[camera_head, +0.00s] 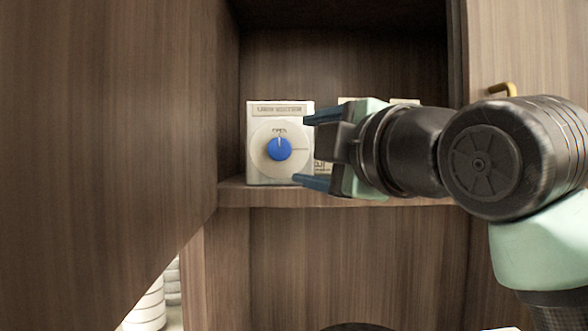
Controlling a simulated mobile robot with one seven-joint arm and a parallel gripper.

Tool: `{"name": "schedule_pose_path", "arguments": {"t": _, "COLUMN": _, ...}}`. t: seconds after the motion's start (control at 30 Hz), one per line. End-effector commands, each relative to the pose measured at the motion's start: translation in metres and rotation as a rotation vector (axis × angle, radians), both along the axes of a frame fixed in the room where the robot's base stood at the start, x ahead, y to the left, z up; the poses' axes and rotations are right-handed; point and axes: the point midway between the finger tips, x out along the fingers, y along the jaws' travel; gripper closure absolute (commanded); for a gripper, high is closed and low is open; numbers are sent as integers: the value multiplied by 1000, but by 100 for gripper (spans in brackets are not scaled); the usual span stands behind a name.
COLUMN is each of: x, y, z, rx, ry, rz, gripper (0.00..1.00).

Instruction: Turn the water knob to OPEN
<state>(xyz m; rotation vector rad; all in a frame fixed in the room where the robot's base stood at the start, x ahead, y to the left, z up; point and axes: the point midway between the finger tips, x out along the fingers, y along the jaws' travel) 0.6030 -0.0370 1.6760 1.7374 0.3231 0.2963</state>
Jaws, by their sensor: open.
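A white box with a label strip on top stands on the cabinet shelf; its front is the water control panel (256,172). A round blue knob (279,149) sits in the middle of a pale dial, with the word OPEN printed above it. A light mark on the knob points up toward that word. My gripper (308,148) comes in from the right, with its two dark blue fingers spread one above the other. The fingertips are near the right side of the box. The gripper looks empty, and I cannot tell whether a finger touches the box.
Behind my gripper, another pale box (320,167) is mostly hidden. The wooden shelf (240,194) has a front edge below the box. A cabinet panel (110,120) closes off the left. A brass handle (500,89) is at right. White stacked items (148,309) show at lower left.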

Motion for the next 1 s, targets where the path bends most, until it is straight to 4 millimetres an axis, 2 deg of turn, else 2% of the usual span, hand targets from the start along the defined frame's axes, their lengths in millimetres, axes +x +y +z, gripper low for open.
{"name": "schedule_pose_path", "arguments": {"t": 0.1, "x": -22, "y": -9, "z": -4, "rx": 0, "ry": -2, "rz": -1, "gripper": 25}}
{"name": "schedule_pose_path", "arguments": {"t": 0.3, "x": -44, "y": -18, "z": -2, "rx": 0, "ry": 0, "rz": 1, "gripper": 25}}
{"name": "schedule_pose_path", "arguments": {"t": 0.87, "x": -48, "y": -19, "z": -1, "rx": 2, "ry": 1, "rz": 1, "gripper": 25}}
{"name": "schedule_pose_path", "arguments": {"t": 1.0, "x": -46, "y": -9, "z": -1, "rx": 81, "ry": -23, "rz": 11, "gripper": 25}}
